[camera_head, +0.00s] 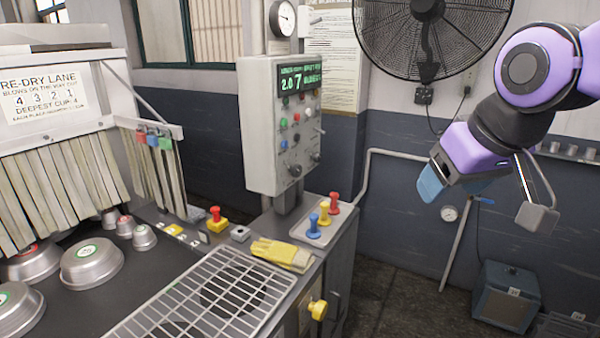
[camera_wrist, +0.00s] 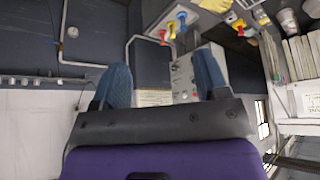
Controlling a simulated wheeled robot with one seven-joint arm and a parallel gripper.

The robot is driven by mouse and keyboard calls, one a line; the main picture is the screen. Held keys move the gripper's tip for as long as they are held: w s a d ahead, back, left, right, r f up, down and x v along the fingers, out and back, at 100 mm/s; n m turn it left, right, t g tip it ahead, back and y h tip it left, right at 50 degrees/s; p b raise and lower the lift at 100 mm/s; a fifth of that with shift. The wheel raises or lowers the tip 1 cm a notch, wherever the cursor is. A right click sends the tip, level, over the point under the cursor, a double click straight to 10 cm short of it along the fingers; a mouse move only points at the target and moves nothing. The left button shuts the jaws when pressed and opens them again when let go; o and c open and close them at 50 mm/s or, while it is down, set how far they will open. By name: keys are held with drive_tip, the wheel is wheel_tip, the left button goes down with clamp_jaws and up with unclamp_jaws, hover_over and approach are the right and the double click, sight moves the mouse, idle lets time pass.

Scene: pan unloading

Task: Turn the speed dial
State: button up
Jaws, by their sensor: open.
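The grey control box (camera_head: 284,125) stands in the middle of the head view, with a green-lit display reading "2.0 7" and several small buttons and knobs on its front. A black knob (camera_head: 295,171) sits low on that front and another dark knob (camera_head: 315,157) is to its right. I cannot tell from labels which one is the speed dial. My gripper (camera_head: 452,187) is at the right, apart from the box, in the air. In the wrist view my gripper (camera_wrist: 163,80) has its two blue fingers spread, with nothing between them. The box's face (camera_wrist: 183,78) shows partly behind the fingers.
A tray with blue, yellow and red pegs (camera_head: 323,220) is right of the box's foot. A yellow cloth-like item (camera_head: 282,254) and wire rack (camera_head: 205,300) lie in front. Metal pans (camera_head: 92,264) are at left.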

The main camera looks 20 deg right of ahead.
sight(299, 172)
drive_tip(key=w+d+f+n+t, duration=0.1)
drive_tip(key=w+d+n+t, duration=0.15)
drive_tip(key=w, duration=1.25)
drive_tip(key=w+d+f+n+t, duration=0.15)
drive_tip(key=w+t, duration=0.25)
drive_tip(key=w, duration=1.2)
drive_tip(key=w+a+f+n+y, duration=0.3)
drive_tip(key=w+f+y, duration=0.2)
drive_tip(key=f+y, duration=0.25)
drive_tip(key=w+a+f+n+y, duration=0.2)
drive_tip(key=w+f+y, duration=0.35)
drive_tip(key=f, duration=0.35)
drive_tip(key=shift+t, duration=0.35)
drive_tip(key=x, duration=1)
drive_tip(key=shift+a+f, duration=0.2)
drive_tip(key=shift+a, duration=0.2)
drive_tip(key=c, duration=0.9)
